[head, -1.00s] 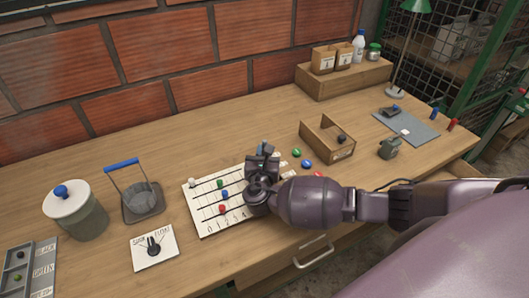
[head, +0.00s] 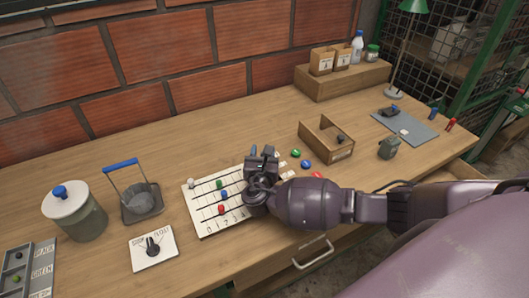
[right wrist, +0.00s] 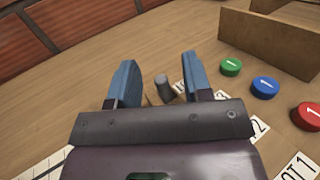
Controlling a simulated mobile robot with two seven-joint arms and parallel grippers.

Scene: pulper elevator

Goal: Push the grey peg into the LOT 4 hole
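The white peg board (head: 204,219) lies on the bench with white, green, blue and red pegs in its rows and numbers along its front edge. My right gripper (head: 262,155) is over the board's right end and hides that part in the head view. In the right wrist view its two blue fingers (right wrist: 160,82) are apart, with the grey peg (right wrist: 163,87) between them and gaps visible. Labels reading LOT 1 (right wrist: 298,168) and 2 (right wrist: 258,128) show right of the gripper. I cannot make out the LOT 4 hole. My left gripper is not in view.
Green (head: 295,153), blue (head: 306,164) and red (head: 318,175) discs lie right of the gripper. An open wooden box (head: 342,155) stands behind them. The back middle is clear.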

